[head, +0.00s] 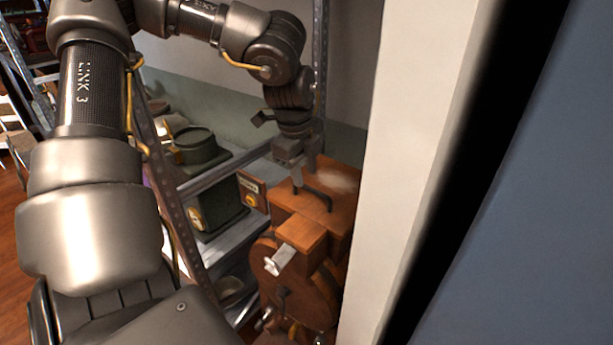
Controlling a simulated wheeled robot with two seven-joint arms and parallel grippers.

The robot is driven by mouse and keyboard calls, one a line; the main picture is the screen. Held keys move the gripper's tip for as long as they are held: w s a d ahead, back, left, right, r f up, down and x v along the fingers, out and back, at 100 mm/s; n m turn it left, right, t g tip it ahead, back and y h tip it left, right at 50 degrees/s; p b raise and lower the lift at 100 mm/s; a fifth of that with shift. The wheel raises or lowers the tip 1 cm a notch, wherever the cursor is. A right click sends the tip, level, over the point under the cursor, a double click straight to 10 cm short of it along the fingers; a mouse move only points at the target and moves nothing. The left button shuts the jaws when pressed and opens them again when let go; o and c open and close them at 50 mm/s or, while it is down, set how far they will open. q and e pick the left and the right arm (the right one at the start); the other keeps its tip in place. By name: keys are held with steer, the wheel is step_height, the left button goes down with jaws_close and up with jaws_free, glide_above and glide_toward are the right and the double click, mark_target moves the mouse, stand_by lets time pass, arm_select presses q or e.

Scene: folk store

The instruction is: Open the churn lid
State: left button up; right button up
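The churn (318,285) is an orange-brown wooden piece with a rounded drum body, at the lower middle of the head view. Its lid (343,181) is the flat board on top, with a dark bar handle (324,200). It looks closed. My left gripper (303,180) points down over the lid, right by the far end of the handle. I cannot tell whether its fingers touch the handle or how far apart they are. My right gripper is not in view.
A pale wall edge (412,150) stands close on the churn's right. Left of it is a metal shelf rack with a dark green box (217,205) and a round dark green vessel (195,145). A rack post (320,70) rises behind my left wrist.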

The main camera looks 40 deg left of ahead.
mark_target(307, 186)
arm_select(q)
step_height(307, 186, down, 2)
steer(key=shift+w+a+f, duration=0.1)
steer(key=shift+a+f, duration=0.05)
steer(key=shift+w+d+f, duration=0.25)
steer(key=shift+f, duration=0.15)
steer(key=shift+s+a, duration=0.1)
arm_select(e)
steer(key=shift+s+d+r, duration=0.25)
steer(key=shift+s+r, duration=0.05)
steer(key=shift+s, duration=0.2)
arm_select(q)
jaws_close()
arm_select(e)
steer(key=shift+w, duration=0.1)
